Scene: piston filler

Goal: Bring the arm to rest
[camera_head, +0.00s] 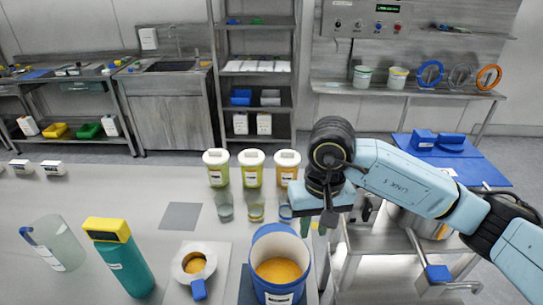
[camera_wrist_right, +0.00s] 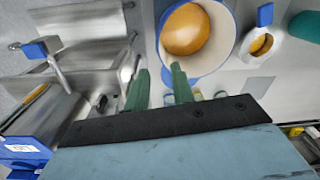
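My right arm (camera_head: 410,180) comes in from the right and bends down at the wrist beside the blue-rimmed bucket (camera_head: 252,270). My right gripper (camera_head: 318,226) points down just right of the bucket's back rim. In the right wrist view its two green fingers (camera_wrist_right: 159,84) stand apart with nothing between them. The bucket holds something orange and also shows in that view (camera_wrist_right: 226,42). Whether a finger touches the rim is hard to tell. My left gripper is not in view.
Three lidded jars (camera_head: 252,173) stand behind small glass cups (camera_head: 256,212). A teal bottle (camera_head: 122,265), a clear jug (camera_head: 62,248) and a white scoop-like vessel (camera_head: 185,262) stand at the left front. A steel machine with a blue-handled lever (camera_head: 438,273) is at right. The table's left middle is mostly free.

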